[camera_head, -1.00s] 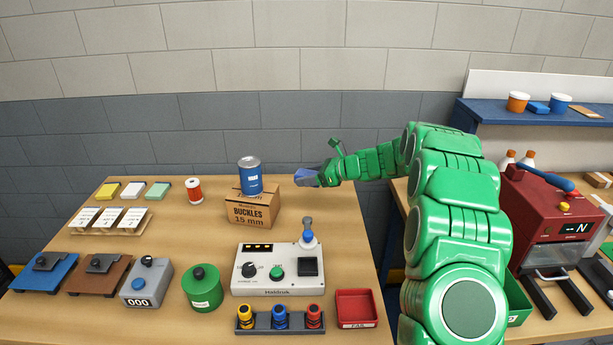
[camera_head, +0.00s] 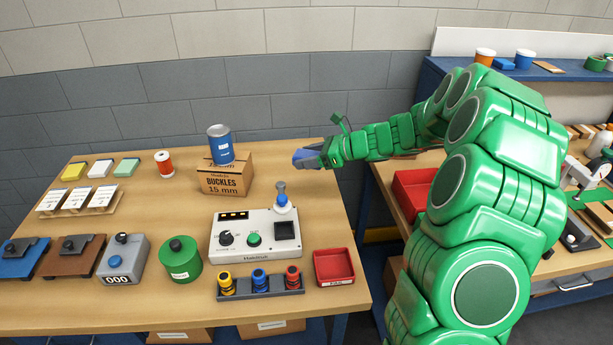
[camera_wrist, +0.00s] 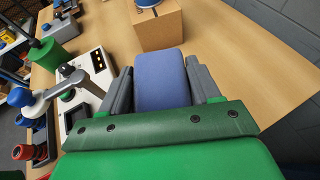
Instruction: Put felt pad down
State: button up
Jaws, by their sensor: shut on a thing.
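A blue-violet pad, which looks like the felt pad (camera_wrist: 161,80), sits between the two fingers of my gripper (camera_wrist: 163,92) in the wrist view. My gripper is shut on it. In the head view my gripper (camera_head: 318,157) holds the pad (camera_head: 303,157) in the air, over the right back part of the wooden table (camera_head: 170,225). It is to the right of the cardboard box and apart from it. The pad's underside is hidden.
A cardboard box (camera_head: 226,178) labelled buckles carries a blue can (camera_head: 220,146). A grey-white control unit (camera_head: 255,233) with an upright lever (camera_head: 281,195) stands in front. A red tray (camera_head: 334,267) is at the front right. The table's right back area is clear.

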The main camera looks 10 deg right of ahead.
jog(key=s+d, duration=0.2)
jog(key=s, duration=0.3)
send_over(308, 178)
jog(key=shift+s+d+f, duration=0.1)
jog(key=shift+s+f, duration=0.05)
jog(key=shift+f, duration=2.1)
jog(key=shift+s+f, duration=0.15)
jog(key=shift+f, duration=2.1)
jog(key=shift+w+f, duration=0.25)
jog(key=shift+f, duration=1.5)
jog(key=shift+f, duration=0.1)
jog(key=o, duration=1)
